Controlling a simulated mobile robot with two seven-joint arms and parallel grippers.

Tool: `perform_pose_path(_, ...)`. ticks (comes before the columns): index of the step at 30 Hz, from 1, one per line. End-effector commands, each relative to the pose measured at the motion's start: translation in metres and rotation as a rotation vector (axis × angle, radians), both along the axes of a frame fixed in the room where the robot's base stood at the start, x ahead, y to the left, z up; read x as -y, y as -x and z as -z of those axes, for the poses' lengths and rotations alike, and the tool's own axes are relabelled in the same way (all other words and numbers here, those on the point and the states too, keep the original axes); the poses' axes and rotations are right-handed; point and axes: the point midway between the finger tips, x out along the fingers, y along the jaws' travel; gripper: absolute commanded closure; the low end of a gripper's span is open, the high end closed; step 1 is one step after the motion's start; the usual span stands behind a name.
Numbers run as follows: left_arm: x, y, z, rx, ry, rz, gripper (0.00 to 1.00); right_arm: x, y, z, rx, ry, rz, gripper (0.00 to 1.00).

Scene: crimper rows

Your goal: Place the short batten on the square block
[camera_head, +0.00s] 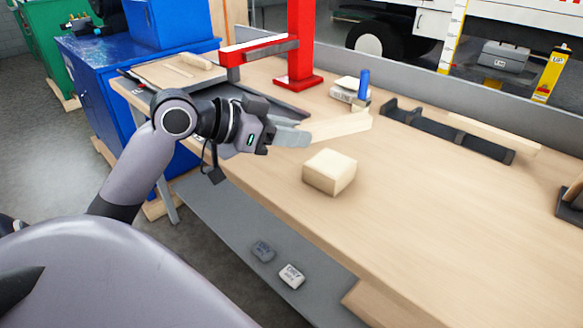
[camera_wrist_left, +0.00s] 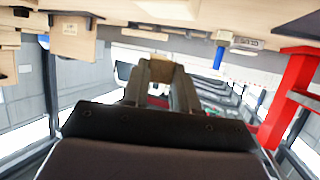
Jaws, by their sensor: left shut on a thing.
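The short batten (camera_head: 342,128) is a pale wooden strip extending to the right from my left gripper (camera_head: 303,136). The gripper is shut on its near end and holds it over the workbench, beyond the square block. The square block (camera_head: 329,171) is a pale wooden cube-like piece on the workbench (camera_head: 420,220), near its front edge, with its top bare. In the left wrist view the end of the batten (camera_wrist_left: 161,70) shows between the fingers. My right gripper is not in view.
A dark slotted rack (camera_head: 448,132) lies at the back right, with a long pale strip (camera_head: 494,133) behind it. A blue cylinder (camera_head: 363,84) stands by small boxes (camera_head: 346,92). A red post (camera_head: 299,45) rises at the back. The bench right of the block is clear.

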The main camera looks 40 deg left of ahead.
Motion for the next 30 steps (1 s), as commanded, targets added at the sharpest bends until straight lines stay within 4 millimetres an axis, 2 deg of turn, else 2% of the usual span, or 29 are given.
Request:
perform_pose_path(1, 0.000, 0.000, 0.010, -0.001, 0.004, -0.002, 1.00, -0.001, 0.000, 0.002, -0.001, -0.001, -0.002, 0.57)
perform_pose_path(7, 0.000, 0.000, 0.026, 0.001, 0.001, -0.001, 1.00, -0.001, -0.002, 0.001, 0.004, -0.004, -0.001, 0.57)
perform_pose_path(14, 0.000, 0.000, 0.060, 0.000, 0.003, -0.002, 1.00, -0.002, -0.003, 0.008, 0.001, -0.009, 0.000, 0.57)
perform_pose_path(27, 0.000, 0.000, 0.066, 0.001, -0.001, -0.001, 1.00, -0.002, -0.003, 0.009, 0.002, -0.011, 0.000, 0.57)
perform_pose_path(28, 0.000, 0.000, 0.066, 0.001, -0.001, -0.001, 0.65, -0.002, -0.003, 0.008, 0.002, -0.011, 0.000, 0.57)
perform_pose_path(30, 0.000, 0.000, 0.065, 0.001, -0.001, -0.001, 0.46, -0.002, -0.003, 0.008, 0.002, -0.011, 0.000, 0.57)
